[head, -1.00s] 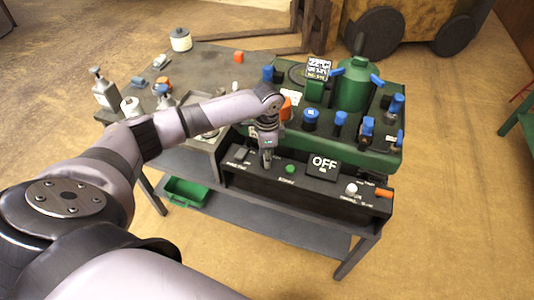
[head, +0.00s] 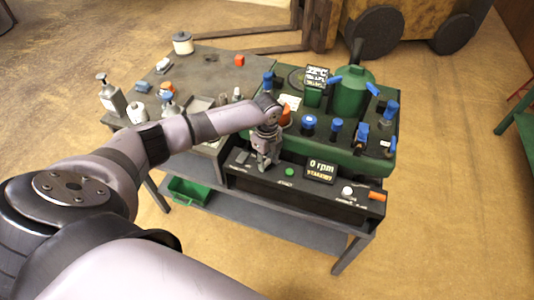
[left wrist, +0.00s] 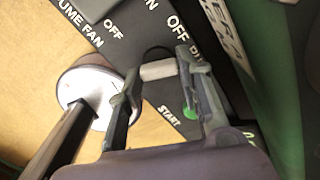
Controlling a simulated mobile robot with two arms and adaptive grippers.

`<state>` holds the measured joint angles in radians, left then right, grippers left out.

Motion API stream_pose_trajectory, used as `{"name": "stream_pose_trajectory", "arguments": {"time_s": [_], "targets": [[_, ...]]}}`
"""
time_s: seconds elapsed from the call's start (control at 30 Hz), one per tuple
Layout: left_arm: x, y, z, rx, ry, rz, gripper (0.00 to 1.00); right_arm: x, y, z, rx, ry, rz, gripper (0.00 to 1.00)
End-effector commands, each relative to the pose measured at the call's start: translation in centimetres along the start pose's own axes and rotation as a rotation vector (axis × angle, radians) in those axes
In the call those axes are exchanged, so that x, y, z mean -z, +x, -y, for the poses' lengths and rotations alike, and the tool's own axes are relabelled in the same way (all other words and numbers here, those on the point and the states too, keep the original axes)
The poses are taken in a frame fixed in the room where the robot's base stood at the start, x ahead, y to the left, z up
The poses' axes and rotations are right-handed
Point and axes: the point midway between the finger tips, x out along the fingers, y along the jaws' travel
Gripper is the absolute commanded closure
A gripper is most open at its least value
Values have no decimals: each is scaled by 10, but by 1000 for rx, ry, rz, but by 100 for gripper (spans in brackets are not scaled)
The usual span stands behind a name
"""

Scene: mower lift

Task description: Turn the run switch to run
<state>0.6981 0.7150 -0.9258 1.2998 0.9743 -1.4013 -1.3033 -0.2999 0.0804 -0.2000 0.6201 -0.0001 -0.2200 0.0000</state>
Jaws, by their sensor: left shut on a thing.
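My left gripper (head: 264,164) reaches down to the left part of the black control panel (head: 232,176). In the left wrist view its two fingers are shut on the run switch, a short light grey piece (left wrist: 158,70) lying between the fingertips. Lettering reading OFF and a partly covered "RU" is just above and right of it. The fingers hide most of the switch in the head view, so its exact angle is hard to tell. The panel display (head: 321,170) reads "0 rpm" with what looks like STANDBY below. My right gripper is not in view.
The green start button (head: 289,172) is right of the gripper, close to one finger in the left wrist view. A white knob (head: 347,191) and orange piece (head: 377,196) are farther right. A green bench unit with blue-capped parts stands behind the panel.

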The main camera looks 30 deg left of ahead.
Motion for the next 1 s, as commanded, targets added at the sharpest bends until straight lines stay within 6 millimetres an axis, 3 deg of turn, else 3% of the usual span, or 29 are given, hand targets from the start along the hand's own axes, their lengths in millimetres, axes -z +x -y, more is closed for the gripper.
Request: {"name": "stream_pose_trajectory", "arguments": {"time_s": [0.3, 0.83, 0.87, 1.0], "targets": [[1, 0, 0, 2, 123, -2, 95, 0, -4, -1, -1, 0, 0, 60], [1, 0, 0, 1, 149, -2, 95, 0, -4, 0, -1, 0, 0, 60], [1, 0, 0, 1, 149, -2, 66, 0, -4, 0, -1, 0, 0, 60], [1, 0, 0, 1, 148, -2, 57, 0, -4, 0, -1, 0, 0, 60]]}}
